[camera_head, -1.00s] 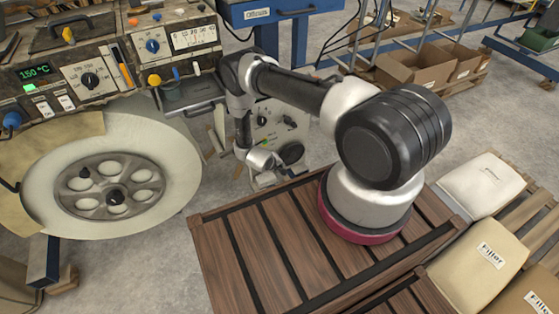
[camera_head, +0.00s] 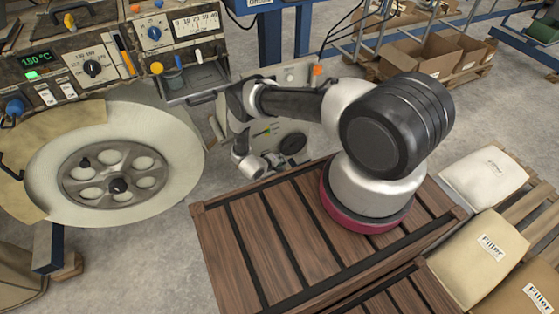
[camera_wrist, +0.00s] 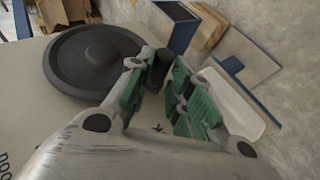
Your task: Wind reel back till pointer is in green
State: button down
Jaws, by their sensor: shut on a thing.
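A large white reel (camera_head: 165,160) with a grey holed hub (camera_head: 115,183) and black knobs is mounted at left in the head view. My gripper (camera_head: 273,162) is low beside a pale machine panel. In the wrist view my gripper (camera_wrist: 160,85) has its green-padded fingers closed on a dark upright cylindrical knob (camera_wrist: 159,68). The knob stands beside a black disc (camera_wrist: 95,58), and how they join is hidden. A black disc (camera_head: 292,143) also shows on the panel in the head view. A small green mark (camera_head: 264,131) lies left of it; I cannot make out a pointer there.
A control console (camera_head: 110,60) with dials and a scale (camera_head: 195,22) stands above the reel. A slatted brown platform (camera_head: 240,240) is under my arm. Filler bags (camera_head: 485,180) lie at right, with cardboard boxes (camera_head: 415,58) behind. A blue-edged tray (camera_wrist: 178,22) shows in the wrist view.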

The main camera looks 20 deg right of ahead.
jog(key=shift+a+f, duration=0.2)
jog(key=shift+a, duration=0.25)
jog(key=c, duration=1.3)
grip_release()
jog(key=shift+w+a, duration=0.1)
jog(key=shift+d, duration=0.2)
jog(key=shift+r, duration=0.1)
jog(key=v, duration=1.2)
jog(key=shift+d, duration=0.15)
